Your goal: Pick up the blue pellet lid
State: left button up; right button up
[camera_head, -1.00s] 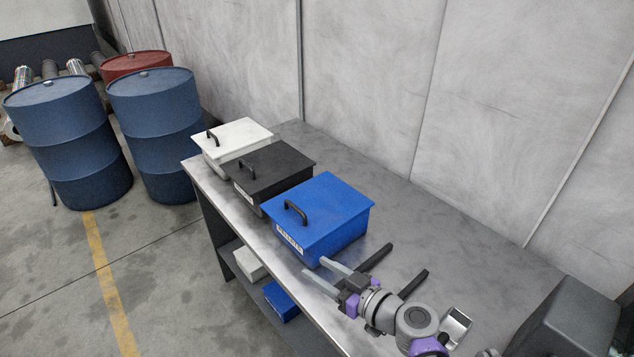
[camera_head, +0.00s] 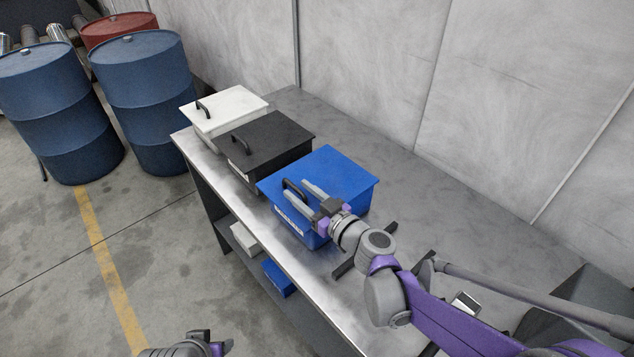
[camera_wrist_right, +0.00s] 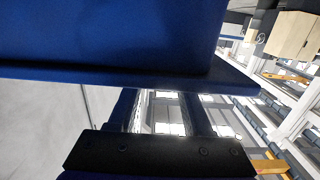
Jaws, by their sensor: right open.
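The blue pellet lid (camera_head: 335,170) lies on the blue bin (camera_head: 318,237), which has a white label on its front and stands on the metal bench. The lid's dark loop handle (camera_head: 288,184) rises near its front left edge. My right gripper (camera_head: 301,190) is open over the lid's front edge, its fingertips close to the handle. I cannot tell whether the handle is between the fingers. In the right wrist view, a large blue surface (camera_wrist_right: 110,40) fills the top and the fingers are apart, with no handle visible between them. My left gripper (camera_head: 215,347) is partly cut off at the bottom edge.
A black lidded bin (camera_head: 270,140) and a white lidded bin (camera_head: 225,108) stand in a row beyond the blue one. Smaller white and blue boxes (camera_head: 278,278) sit on the lower shelf. A grey wall (camera_head: 365,70) runs behind the bench (camera_head: 395,185).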

aim_at(285, 180)
jog(key=shift+x, duration=1.5)
jog(key=shift+d, duration=0.1)
grip_shut()
